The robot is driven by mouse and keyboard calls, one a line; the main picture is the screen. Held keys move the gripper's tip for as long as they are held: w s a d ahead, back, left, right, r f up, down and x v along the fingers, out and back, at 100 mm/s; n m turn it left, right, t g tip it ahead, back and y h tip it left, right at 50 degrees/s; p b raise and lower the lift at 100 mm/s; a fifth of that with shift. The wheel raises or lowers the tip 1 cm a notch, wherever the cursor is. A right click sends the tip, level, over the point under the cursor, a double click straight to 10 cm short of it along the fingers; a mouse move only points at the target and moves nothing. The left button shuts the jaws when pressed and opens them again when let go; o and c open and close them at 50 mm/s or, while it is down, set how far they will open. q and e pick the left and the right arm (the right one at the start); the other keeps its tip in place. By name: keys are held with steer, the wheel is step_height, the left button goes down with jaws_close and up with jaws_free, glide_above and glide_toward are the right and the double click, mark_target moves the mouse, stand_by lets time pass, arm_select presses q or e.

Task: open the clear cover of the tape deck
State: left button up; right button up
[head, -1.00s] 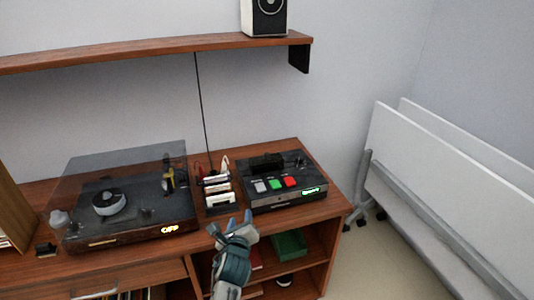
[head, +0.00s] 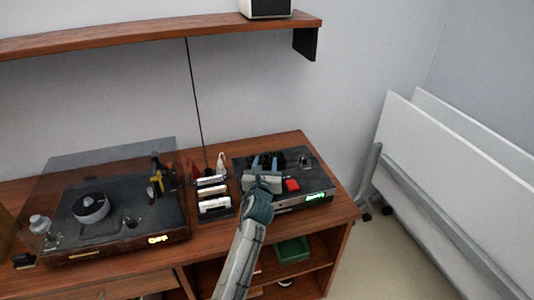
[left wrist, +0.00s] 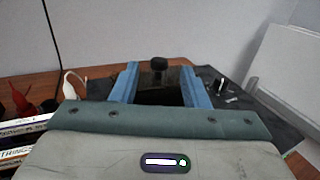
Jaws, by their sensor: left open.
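The tape deck (head: 318,178) is a dark box with a green lit display and a red button, at the right end of the wooden cabinet. Its dark, see-through cover (left wrist: 173,77) has a black knob (left wrist: 158,65) and looks closed. My left gripper (head: 266,161) is over the deck, its arm hiding some buttons and part of the front. In the left wrist view its blue fingers (left wrist: 158,72) are open, with the cover and knob seen between them. I cannot tell whether they touch the cover. My right gripper is not in view.
A turntable (head: 120,215) under a clear lid stands at the left. A rack of cassettes (head: 213,195) is just left of the deck. A shelf (head: 160,34) hangs above with a cable below it. White folded tables (head: 450,170) lean at the right.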

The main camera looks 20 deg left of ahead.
mark_target(267, 155)
arm_select(q)
steer(key=w, duration=0.3)
steer(key=shift+w+a+f, duration=0.15)
steer(key=shift+w+a, duration=0.15)
steer(key=shift+a, duration=0.1)
steer(key=shift+w+a+b, duration=0.15)
steer(key=shift+w+b, duration=0.15)
steer(key=shift+w, duration=0.75)
steer(key=shift+c, duration=0.9)
steer(key=c, duration=0.7)
jaws_close()
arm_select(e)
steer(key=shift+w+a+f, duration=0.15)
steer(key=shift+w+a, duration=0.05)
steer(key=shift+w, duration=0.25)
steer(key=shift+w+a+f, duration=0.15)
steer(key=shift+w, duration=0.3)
